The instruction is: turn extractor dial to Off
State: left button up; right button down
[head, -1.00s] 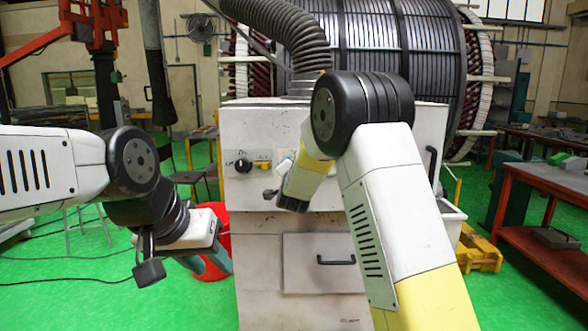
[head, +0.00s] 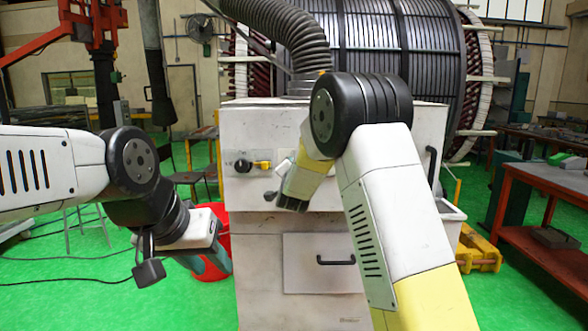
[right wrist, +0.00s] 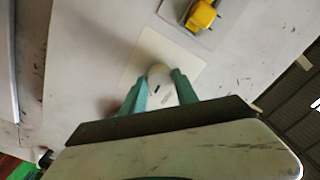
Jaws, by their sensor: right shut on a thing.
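The extractor cabinet (head: 265,125) is a white box with a control panel on its front. In the right wrist view a round white knob (right wrist: 159,72) with a small dark mark sits on a pale square plate (right wrist: 137,62). My right gripper (right wrist: 158,84) is shut on this knob, with one teal finger on each side. In the head view my right gripper (head: 280,185) is at the panel and hides the knob. A black dial (head: 243,166) and a yellow switch (head: 262,164) are left of it. My left gripper (head: 218,252) hangs left of the cabinet, its teal fingers apart and empty.
The yellow switch (right wrist: 200,15) is close to the knob in the right wrist view. A red bucket (head: 222,215) stands behind my left gripper. A ribbed hose (head: 300,35) rises from the cabinet top. A red-framed table (head: 535,190) is at right. Green floor is open at left.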

jog(key=shift+f+n, duration=0.15)
jog(key=shift+n, duration=8.45)
jog(key=c, duration=0.9)
grip_release()
jog(key=shift+c, duration=0.2)
